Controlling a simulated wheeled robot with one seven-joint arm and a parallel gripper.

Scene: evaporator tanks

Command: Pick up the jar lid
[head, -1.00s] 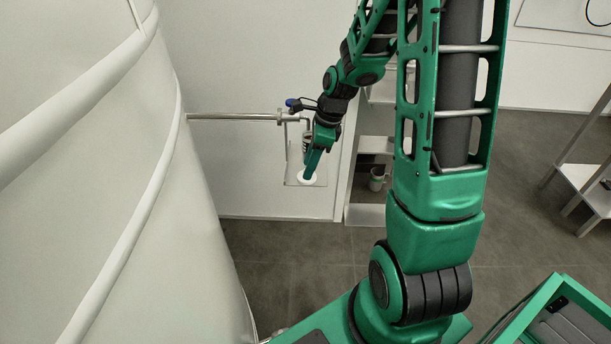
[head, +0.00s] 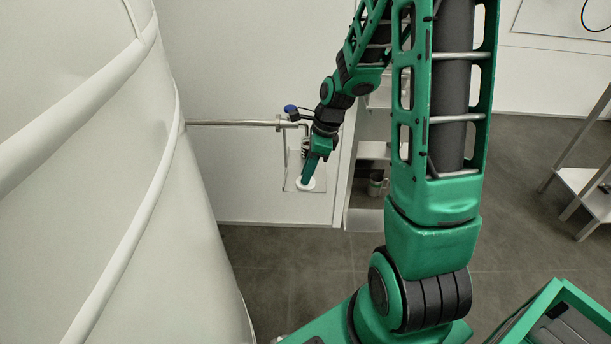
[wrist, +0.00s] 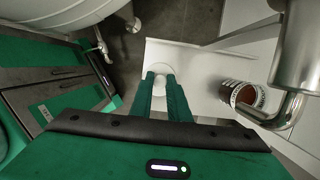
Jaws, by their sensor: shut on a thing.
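The jar lid (wrist: 173,58) is a white round disc with a pale knob, at the fingertips in the wrist view. In the head view the lid (head: 306,185) shows as a white disc at the tip of my gripper (head: 309,174). My gripper (wrist: 159,78) points down with its two green fingers shut on the lid's knob. The fingers and the knob hide part of the lid. I cannot tell whether the lid touches the small white shelf (wrist: 205,100) below it. An open jar (wrist: 243,95) with a label and reddish-brown contents stands on the shelf, to the right.
A metal pipe (head: 232,122) runs from the large pale tank (head: 150,210) to a blue-handled valve (head: 290,109). Its bent spout (wrist: 275,112) is close to the jar. A shelving unit (head: 365,219) stands right of the small shelf. Floor is clear below.

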